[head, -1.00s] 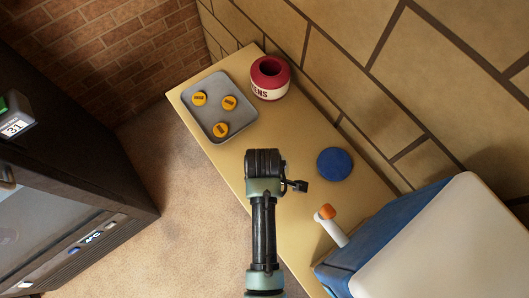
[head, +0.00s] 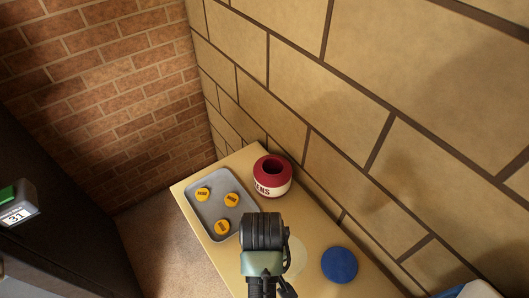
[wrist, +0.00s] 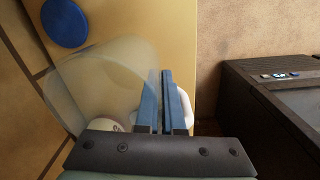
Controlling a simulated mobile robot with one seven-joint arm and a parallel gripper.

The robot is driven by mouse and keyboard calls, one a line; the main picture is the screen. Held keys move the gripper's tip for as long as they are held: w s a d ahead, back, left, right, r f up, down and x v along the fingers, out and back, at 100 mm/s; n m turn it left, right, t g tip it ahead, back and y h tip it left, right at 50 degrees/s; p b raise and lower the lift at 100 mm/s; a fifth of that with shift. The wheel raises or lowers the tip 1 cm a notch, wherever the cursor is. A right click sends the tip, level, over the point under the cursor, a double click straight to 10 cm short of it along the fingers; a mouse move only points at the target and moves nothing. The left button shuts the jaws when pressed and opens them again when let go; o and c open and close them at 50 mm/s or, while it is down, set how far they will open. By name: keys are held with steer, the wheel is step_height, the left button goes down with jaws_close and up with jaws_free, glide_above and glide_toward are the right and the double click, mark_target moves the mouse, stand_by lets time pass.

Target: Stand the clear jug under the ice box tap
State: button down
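The clear jug (wrist: 95,85) is see-through, with a white handle (wrist: 186,105), and fills the left middle of the wrist view. In the head view it is only a faint pale round shape (head: 295,256) beside my arm. My gripper (wrist: 163,75) has its two blue fingers close together at the handle side and appears shut on the handle. The handle between the fingers is hidden. I cannot tell whether the jug touches the table. A corner of the blue ice box (head: 458,291) shows at the lower right of the head view. Its tap is out of view.
A blue disc (head: 339,265) lies on the tan table (head: 310,226); it also shows in the wrist view (wrist: 65,22). A red and cream pot (head: 271,177) and a grey tray (head: 208,211) with yellow discs stand farther back. A wall borders the table; a dark cabinet (head: 60,240) is left.

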steer(key=m, duration=0.1)
steer(key=w+r+m, duration=0.1)
steer(key=m, duration=0.2)
steer(key=shift+w+r+m, duration=0.2)
steer(key=shift+r+m, duration=0.15)
steer(key=shift+m, duration=0.05)
